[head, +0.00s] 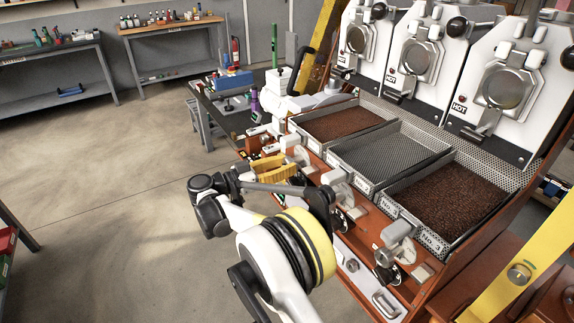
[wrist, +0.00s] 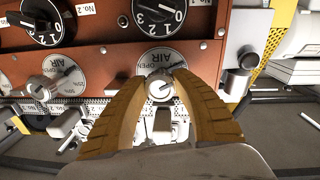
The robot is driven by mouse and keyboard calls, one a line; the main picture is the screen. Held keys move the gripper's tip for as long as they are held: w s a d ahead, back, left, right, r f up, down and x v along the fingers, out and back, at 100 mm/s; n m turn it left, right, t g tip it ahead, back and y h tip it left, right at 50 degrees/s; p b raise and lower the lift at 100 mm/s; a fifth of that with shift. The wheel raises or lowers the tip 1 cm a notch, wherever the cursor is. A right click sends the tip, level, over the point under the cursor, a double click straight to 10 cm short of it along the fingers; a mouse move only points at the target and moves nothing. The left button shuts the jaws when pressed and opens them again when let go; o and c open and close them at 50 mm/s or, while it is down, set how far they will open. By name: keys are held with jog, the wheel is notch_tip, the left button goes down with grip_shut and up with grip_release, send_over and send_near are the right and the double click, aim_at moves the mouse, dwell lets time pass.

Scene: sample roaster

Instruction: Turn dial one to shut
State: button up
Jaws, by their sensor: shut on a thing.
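My gripper (wrist: 160,80) is shut on the silver handle (wrist: 160,88) of an air dial (wrist: 161,57), with one tan finger on each side. The dial's white face has OPEN and AIR printed on it and sits on the red-brown panel. The fingers hide its lower part, and I cannot tell exactly where the handle points. In the head view my gripper (head: 270,168) reaches the left end of the roaster's front, and the held handle is hidden there. A second air dial (wrist: 64,72) with a silver handle is to the left in the wrist view.
Black numbered knobs (wrist: 158,14) lie above the dial in the wrist view. Three sample trays sit along the roaster, including a bean-filled one (head: 450,208) marked No. 3 and an empty-looking middle one (head: 385,150). Open floor (head: 110,190) lies left of the arm.

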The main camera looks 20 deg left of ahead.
jog(key=shift+d+f, duration=0.1)
dwell(0.5)
jog(key=o, duration=1.2)
jog(key=shift+s, duration=0.1)
jog(key=v, duration=1.2)
